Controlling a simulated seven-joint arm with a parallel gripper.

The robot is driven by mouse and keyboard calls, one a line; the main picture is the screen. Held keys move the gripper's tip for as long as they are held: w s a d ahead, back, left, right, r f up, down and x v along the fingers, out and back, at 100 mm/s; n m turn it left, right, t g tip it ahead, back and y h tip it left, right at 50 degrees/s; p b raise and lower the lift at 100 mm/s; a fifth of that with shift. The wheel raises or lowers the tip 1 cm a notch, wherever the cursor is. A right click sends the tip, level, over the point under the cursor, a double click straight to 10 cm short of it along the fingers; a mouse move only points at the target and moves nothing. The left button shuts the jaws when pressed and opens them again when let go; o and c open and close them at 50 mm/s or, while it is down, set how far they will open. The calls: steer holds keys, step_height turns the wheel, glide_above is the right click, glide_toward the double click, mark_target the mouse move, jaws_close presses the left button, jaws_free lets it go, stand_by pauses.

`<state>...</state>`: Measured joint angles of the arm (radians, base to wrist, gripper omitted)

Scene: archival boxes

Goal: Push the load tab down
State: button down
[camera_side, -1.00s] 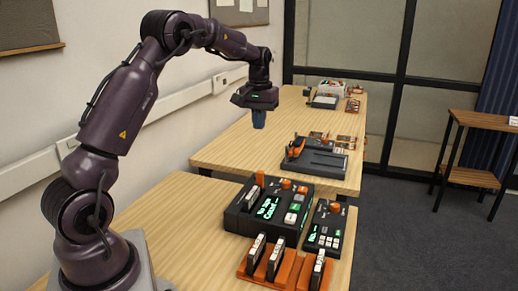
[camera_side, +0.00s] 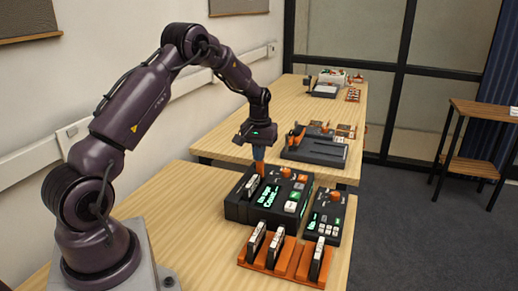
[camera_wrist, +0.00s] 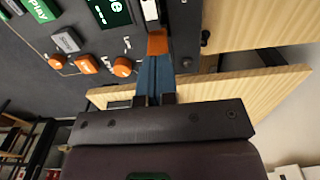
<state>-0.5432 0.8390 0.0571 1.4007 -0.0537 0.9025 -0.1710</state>
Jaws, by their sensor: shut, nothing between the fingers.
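The dark console (camera_side: 238,210) stands on the near table with a lit green screen (camera_side: 268,196). The orange load tab (camera_side: 260,168) stands up at its back left, behind a dark cartridge with a white label (camera_side: 252,184). The tab also shows in the wrist view (camera_wrist: 157,43). My gripper (camera_side: 259,155) points down over the tab, its blue fingers shut and empty. In the wrist view the fingertips (camera_wrist: 155,62) meet the tab's edge; I cannot tell whether they touch it.
An orange rack (camera_side: 272,262) with several cartridges stands in front of the console. A smaller keypad unit (camera_side: 326,222) sits to its right. Orange knobs and buttons (camera_wrist: 122,67) lie close to the fingers. The near table's left side is clear.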

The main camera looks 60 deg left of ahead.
steer(key=shift+f, duration=1.85)
step_height(320, 180, up, 14)
steer(key=shift+r, duration=0.25)
